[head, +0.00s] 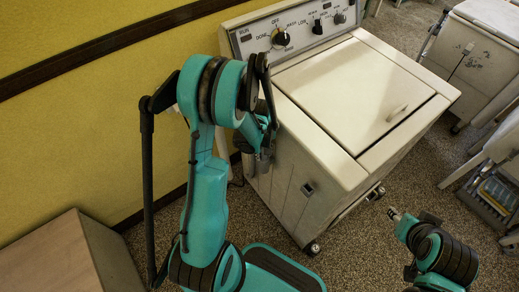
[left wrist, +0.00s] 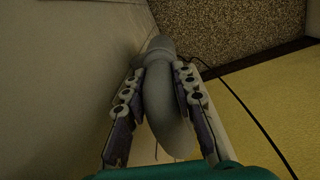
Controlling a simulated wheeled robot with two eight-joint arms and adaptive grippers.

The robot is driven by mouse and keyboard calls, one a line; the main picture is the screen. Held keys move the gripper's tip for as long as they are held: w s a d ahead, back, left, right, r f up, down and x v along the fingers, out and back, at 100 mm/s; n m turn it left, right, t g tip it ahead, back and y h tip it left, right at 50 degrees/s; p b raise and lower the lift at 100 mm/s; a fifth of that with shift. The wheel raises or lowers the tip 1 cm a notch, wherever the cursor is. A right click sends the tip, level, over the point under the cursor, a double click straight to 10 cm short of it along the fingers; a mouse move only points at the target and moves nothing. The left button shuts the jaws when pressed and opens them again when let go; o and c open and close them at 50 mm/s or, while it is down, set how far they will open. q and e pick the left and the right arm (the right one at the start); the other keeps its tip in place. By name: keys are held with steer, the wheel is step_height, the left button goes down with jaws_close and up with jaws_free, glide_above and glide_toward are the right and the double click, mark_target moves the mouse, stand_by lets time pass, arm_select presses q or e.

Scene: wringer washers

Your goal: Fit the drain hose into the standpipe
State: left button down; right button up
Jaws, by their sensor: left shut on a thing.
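My left gripper (head: 265,150) hangs beside the left side of the cream washer (head: 330,165), mostly hidden behind my arm in the head view. In the left wrist view, my left gripper (left wrist: 163,70) is shut on a grey, curved drain hose (left wrist: 163,100), one finger on each side. The hose's rounded far part shows beyond the fingertips, near the washer's pale side wall. I cannot make out the standpipe for certain in either view. My right gripper (head: 394,214) is at the lower right of the head view, small and partly hidden, apart from the washer.
The washer has a control panel (head: 300,30) with knobs, a closed lid and casters. A yellow wall (head: 80,110) with a dark rail is behind. A wooden box (head: 60,260) stands lower left. Another appliance (head: 475,60) and a crate (head: 495,195) are at right. Speckled floor lies between.

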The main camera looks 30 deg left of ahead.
stand_by(0.4)
arm_select(q)
steer(key=shift+r+p, duration=3.65)
steer(key=shift+r, duration=1.6)
arm_select(e)
step_height(320, 180, up, 7)
steer(key=shift+r, duration=0.15)
